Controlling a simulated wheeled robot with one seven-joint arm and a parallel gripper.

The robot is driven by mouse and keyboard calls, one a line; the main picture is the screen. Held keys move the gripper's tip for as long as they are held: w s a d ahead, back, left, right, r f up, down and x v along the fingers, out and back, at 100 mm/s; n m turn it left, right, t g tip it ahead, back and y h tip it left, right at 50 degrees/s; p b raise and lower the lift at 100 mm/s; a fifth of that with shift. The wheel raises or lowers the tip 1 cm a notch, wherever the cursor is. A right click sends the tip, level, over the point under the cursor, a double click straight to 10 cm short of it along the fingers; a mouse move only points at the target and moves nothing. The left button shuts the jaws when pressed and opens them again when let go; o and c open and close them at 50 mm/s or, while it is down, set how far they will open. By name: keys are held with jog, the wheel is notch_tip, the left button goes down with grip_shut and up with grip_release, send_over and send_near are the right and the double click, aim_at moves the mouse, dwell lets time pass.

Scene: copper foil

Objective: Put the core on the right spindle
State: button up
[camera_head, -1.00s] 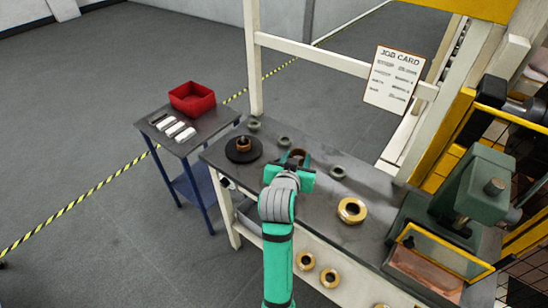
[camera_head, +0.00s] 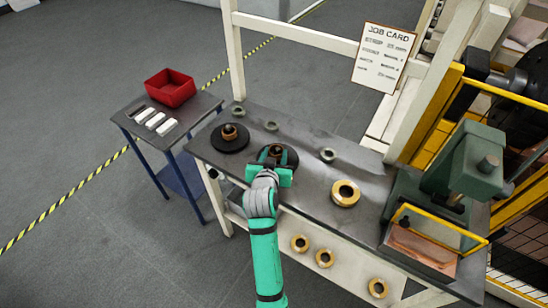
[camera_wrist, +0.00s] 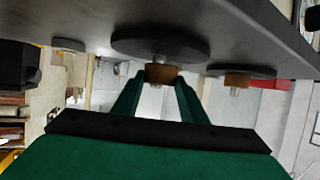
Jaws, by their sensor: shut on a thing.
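Two dark discs with upright spindles stand on the grey bench. The left disc (camera_head: 229,145) carries a brown core (camera_head: 229,132). My gripper (camera_head: 275,165) is at the right disc (camera_head: 291,156), shut on another brown core (camera_head: 276,150). In the wrist view, tilted so that the bench is at the top, this core (camera_wrist: 161,72) is between my fingers, close against the right disc (camera_wrist: 160,46). The metal spindle tip (camera_wrist: 158,85) shows through it. The left core (camera_wrist: 237,79) shows beside it. Whether the held core touches its disc is unclear.
Small grey rings (camera_head: 328,155) lie along the bench's back. A large brass-coloured ring (camera_head: 345,193) lies to the right, before a green press (camera_head: 470,160). A side table (camera_head: 185,127) with a red bin (camera_head: 170,87) stands left. A job card (camera_head: 385,57) hangs behind.

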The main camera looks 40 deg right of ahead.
jog(key=shift+s+d+f, duration=0.25)
jog(key=shift+d+f, duration=0.05)
jog(key=shift+f, duration=0.35)
jog(key=o, duration=1)
jog(key=shift+a+f, duration=0.1)
